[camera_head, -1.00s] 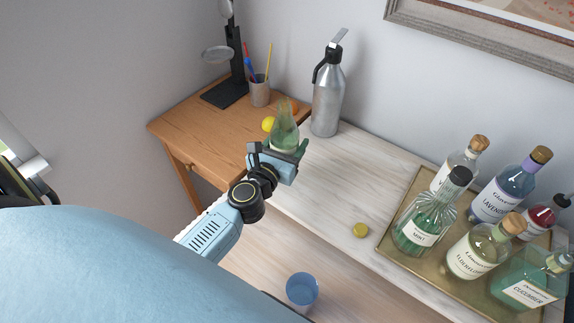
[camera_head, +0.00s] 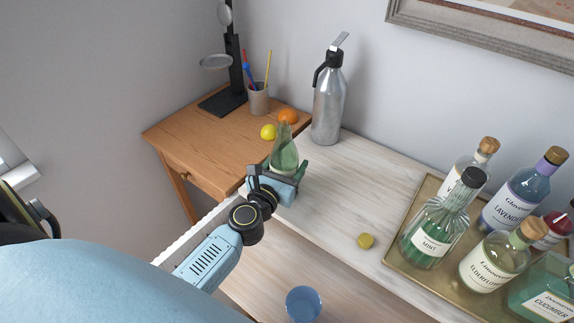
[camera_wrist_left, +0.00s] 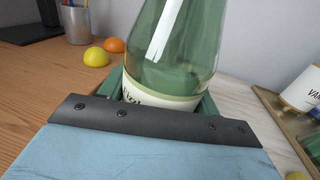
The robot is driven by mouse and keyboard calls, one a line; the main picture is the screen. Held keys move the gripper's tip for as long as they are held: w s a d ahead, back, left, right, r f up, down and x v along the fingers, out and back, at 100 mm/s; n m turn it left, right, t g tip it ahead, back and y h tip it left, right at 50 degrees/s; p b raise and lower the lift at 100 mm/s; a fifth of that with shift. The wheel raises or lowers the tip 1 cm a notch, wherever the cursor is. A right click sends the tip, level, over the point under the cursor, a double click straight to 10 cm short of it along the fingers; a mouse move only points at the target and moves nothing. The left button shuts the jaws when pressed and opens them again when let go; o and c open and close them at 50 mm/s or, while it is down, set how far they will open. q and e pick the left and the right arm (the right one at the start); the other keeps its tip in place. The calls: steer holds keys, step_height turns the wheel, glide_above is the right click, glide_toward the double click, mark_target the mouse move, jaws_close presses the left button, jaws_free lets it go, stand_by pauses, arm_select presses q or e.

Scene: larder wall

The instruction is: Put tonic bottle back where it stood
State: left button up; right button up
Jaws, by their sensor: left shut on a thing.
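The tonic bottle (camera_head: 284,150) is green glass with a pale label and stands roughly upright near the left end of the white sideboard, by the wooden desk. My left gripper (camera_head: 287,170) is shut around its lower part. In the left wrist view the bottle (camera_wrist_left: 182,45) rises between the fingers, its label partly hidden by the gripper. Whether its base touches the sideboard is hidden by the gripper. My right gripper is not in view.
A silver siphon (camera_head: 328,105) stands behind the bottle. A lemon (camera_head: 268,132) and an orange (camera_head: 288,116) lie on the wooden desk (camera_head: 205,135). A brass tray (camera_head: 398,242) holds several bottles.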

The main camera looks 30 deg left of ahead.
arm_select(q)
steer(key=shift+f, duration=0.1)
steer(key=o, duration=1.6)
steer(key=shift+s, duration=0.15)
steer(key=shift+s+d+b, duration=0.25)
steer(key=shift+s+b, duration=0.2)
steer(key=shift+s, duration=1.5)
steer(key=shift+s+d+b, duration=0.2)
steer(key=shift+s+b, duration=0.3)
steer(key=shift+s, duration=1.45)
steer(key=shift+s+d+b, duration=0.25)
steer(key=shift+s+b, duration=0.2)
steer(key=shift+s, duration=1.5)
